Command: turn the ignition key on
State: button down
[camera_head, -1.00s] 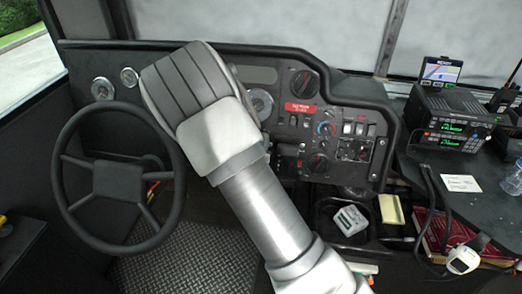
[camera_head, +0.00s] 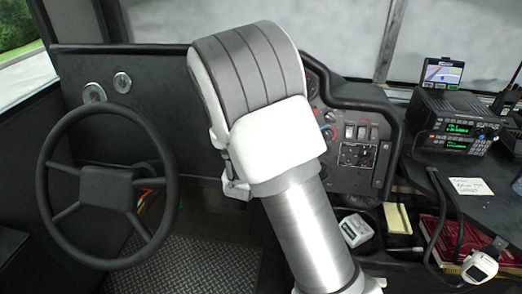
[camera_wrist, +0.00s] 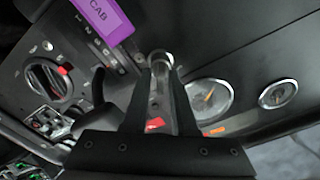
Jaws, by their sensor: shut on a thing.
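In the wrist view my gripper (camera_wrist: 160,68) reaches to the dashboard, its two dark fingers close together. They are shut on a small greyish rounded piece, apparently the ignition key (camera_wrist: 160,59), mostly hidden between them. How far it is turned cannot be told. A purple tag marked CAB (camera_wrist: 103,15) shows just left of the fingertips; whether it hangs from the key is unclear. In the head view my arm covers the gripper and the key.
A rotary knob (camera_wrist: 46,80) lies left of my fingers; round gauges (camera_wrist: 208,100) lie right. In the head view the steering wheel (camera_head: 46,205) stands left of my arm. Switches (camera_head: 362,132), a radio (camera_head: 452,125) and a small screen (camera_head: 440,72) are right.

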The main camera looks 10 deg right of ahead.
jog(key=c, duration=1)
grip_release()
jog(key=shift+o, duration=0.2)
jog(key=p+v, duration=0.4)
jog(key=v, duration=1.3)
jog(key=shift+s, duration=0.25)
jog(key=shift+w+a, duration=0.1)
jog(key=shift+a, duration=0.1)
